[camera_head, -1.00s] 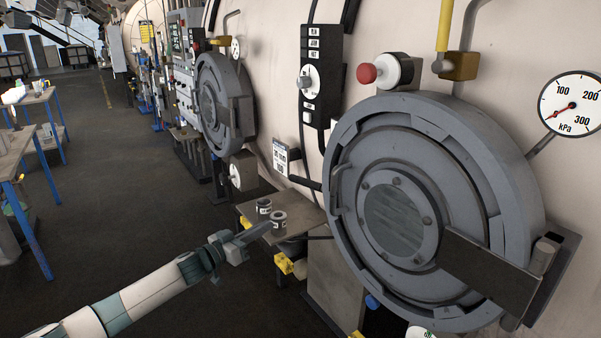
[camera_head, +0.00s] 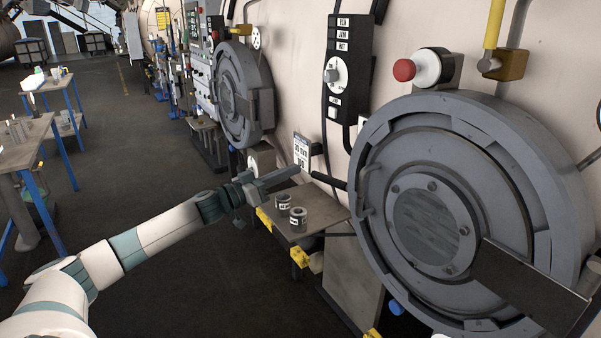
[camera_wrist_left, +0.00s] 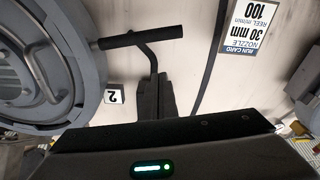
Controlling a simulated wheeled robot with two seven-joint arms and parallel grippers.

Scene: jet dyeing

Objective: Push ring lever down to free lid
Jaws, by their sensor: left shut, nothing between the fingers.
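The round grey lid (camera_head: 425,225) sits shut inside its heavy locking ring (camera_head: 545,190) on the near vessel. A black ring lever (camera_head: 330,181) sticks out left of the ring. In the left wrist view, the lever's black bar (camera_wrist_left: 135,38) with its bent rod lies just beyond my fingertips. My left gripper (camera_head: 297,171) is shut and empty, close to the left of the lever; the left wrist view shows its closed fingers (camera_wrist_left: 155,80). I cannot tell whether they touch the rod. My right gripper is not in view.
A small shelf (camera_head: 325,215) with two small cans (camera_head: 297,219) stands below my left gripper. A run card (camera_head: 301,150) hangs behind it. The floor to the left is open.

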